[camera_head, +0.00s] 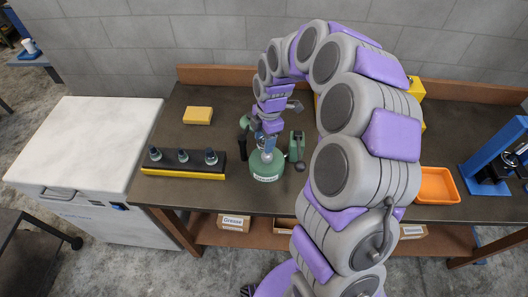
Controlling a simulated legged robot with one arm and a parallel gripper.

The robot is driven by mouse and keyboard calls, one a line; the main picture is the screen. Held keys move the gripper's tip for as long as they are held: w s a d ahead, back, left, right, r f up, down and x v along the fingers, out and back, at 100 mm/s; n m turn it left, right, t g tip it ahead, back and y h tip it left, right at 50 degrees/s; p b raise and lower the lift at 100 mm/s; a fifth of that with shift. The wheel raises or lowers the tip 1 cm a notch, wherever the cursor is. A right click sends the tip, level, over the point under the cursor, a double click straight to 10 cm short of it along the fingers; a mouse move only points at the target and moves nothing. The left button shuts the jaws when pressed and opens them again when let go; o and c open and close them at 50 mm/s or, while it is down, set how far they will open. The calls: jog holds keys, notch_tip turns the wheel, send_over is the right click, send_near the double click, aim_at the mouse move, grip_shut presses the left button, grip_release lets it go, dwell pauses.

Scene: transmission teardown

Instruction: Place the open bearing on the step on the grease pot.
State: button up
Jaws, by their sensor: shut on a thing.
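The grease pot (267,176) is a round green vessel with a white label, standing on the dark workbench near the middle of the view. My gripper (268,141) points down right above the pot's top. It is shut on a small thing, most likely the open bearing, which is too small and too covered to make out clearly. I cannot tell whether the held thing touches the pot. The step on the pot is not clearly visible.
A black and yellow block with several short posts (184,164) lies left of the pot. A green tool (297,146) stands close right of it. A yellow block (198,116) lies behind left. An orange tray (437,185) and a blue press (494,158) are right.

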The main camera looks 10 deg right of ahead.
aim_at(265, 156)
jog(key=f, duration=0.3)
jog(key=shift+d, duration=0.4)
notch_tip(265, 156, down, 2)
jog(key=shift+s+a+f+b, duration=0.1)
jog(key=shift+f+b, duration=0.1)
jog(key=shift+b, duration=0.2)
jog(key=shift+a+f, duration=0.15)
jog(key=shift+f, duration=0.15)
jog(key=shift+r, duration=0.1)
jog(key=o, duration=1.1)
notch_tip(265, 156, up, 12)
jog(key=d+p, duration=0.1)
jog(key=p, duration=0.1)
jog(key=shift+w+d, duration=0.15)
jog(key=shift+w, duration=0.1)
